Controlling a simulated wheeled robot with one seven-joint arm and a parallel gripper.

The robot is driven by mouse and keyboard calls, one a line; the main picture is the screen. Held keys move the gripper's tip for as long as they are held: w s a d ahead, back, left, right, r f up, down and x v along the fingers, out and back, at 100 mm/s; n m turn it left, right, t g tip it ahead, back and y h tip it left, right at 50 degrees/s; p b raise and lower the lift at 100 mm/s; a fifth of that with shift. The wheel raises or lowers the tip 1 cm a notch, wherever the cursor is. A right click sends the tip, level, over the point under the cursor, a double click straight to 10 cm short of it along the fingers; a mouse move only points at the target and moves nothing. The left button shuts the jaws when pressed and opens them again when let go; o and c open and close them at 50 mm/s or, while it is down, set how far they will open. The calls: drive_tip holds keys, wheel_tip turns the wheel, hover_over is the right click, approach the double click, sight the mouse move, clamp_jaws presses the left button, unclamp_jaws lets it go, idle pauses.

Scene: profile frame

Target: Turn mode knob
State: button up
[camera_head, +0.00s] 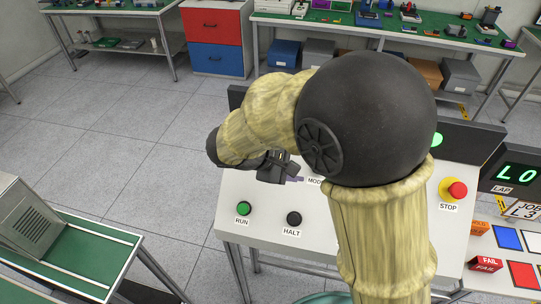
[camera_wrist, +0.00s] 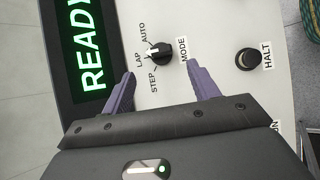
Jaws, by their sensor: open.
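The black mode knob (camera_wrist: 161,53) is on the pale panel in the wrist view, with a white pointer mark on its left side, toward the LAP label. AUTO, LAP and STEP are printed around it and the MODE label (camera_wrist: 183,49) is on its right. My gripper (camera_wrist: 161,76) is open, its two purple fingers apart. In the picture the knob appears just above and between the fingertips, with nothing held; the depth gap is hard to judge. In the head view my gripper (camera_head: 292,173) is over the panel by the MODE label (camera_head: 314,181), and my arm hides the knob.
The panel (camera_head: 262,220) carries a green RUN button (camera_head: 243,208), a black HALT button (camera_head: 294,218) and a red STOP button (camera_head: 457,190). A display (camera_wrist: 84,48) reads READY. A card tray (camera_head: 510,240) is at the right.

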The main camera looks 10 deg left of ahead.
drive_tip(key=v, duration=0.9)
drive_tip(key=shift+s+a+r+b, duration=0.25)
drive_tip(key=shift+b, duration=0.2)
drive_tip(key=s+d+f+m+g+y, duration=0.1)
drive_tip(key=d+f+m, duration=0.5)
drive_tip(key=d, duration=0.6)
drive_tip(key=s+d+f+m+g+y, duration=0.2)
drive_tip(key=d+f+m+y, duration=0.4)
drive_tip(key=d+m, duration=0.3)
drive_tip(key=d+f+g, duration=0.1)
drive_tip(key=d, duration=0.2)
drive_tip(key=shift+s+d+y, duration=0.3)
drive_tip(key=shift+d, duration=0.1)
drive_tip(key=shift+f, duration=0.1)
drive_tip(key=shift+c, duration=0.2)
